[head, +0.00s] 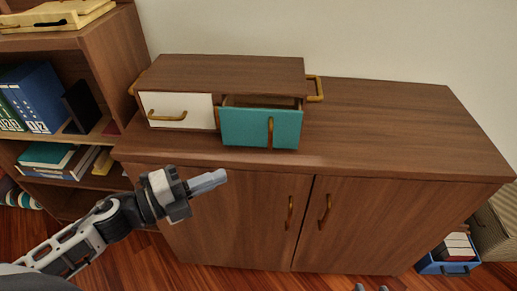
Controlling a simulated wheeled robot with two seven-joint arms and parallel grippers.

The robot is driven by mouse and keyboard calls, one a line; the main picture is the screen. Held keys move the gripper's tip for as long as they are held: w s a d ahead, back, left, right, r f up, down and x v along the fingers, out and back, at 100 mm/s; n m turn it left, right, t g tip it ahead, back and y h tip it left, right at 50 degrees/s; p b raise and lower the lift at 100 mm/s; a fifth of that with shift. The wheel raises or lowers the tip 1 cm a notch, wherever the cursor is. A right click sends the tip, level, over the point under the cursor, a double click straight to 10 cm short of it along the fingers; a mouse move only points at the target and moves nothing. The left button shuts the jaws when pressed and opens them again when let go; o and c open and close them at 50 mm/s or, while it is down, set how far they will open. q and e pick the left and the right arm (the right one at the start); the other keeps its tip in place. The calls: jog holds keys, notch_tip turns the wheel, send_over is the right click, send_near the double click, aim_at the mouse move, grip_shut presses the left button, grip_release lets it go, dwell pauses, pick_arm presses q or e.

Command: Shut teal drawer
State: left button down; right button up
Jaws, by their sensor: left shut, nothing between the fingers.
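The teal drawer (240,127) is pulled out of the small wooden drawer box (225,75) on top of the cabinet; a dark gap shows behind its front.
A white drawer (178,108) with a brass handle sits left of the teal one and looks shut. The cabinet top (400,125) is clear to the right. A bookshelf (105,60) stands at the left, a blue crate (447,266) on the floor at the right.

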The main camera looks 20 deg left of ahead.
pick_arm(q)
jog(key=w+a+p+x, duration=0.1)
jog(key=a+p+x, duration=0.1)
jog(key=x, duration=0.9)
jog(key=shift+w+d, duration=0.15)
jog(key=shift+w, duration=0.55)
pick_arm(e)
jog(key=shift+s+d+r, duration=0.1)
jog(key=shift+d+r, duration=0.1)
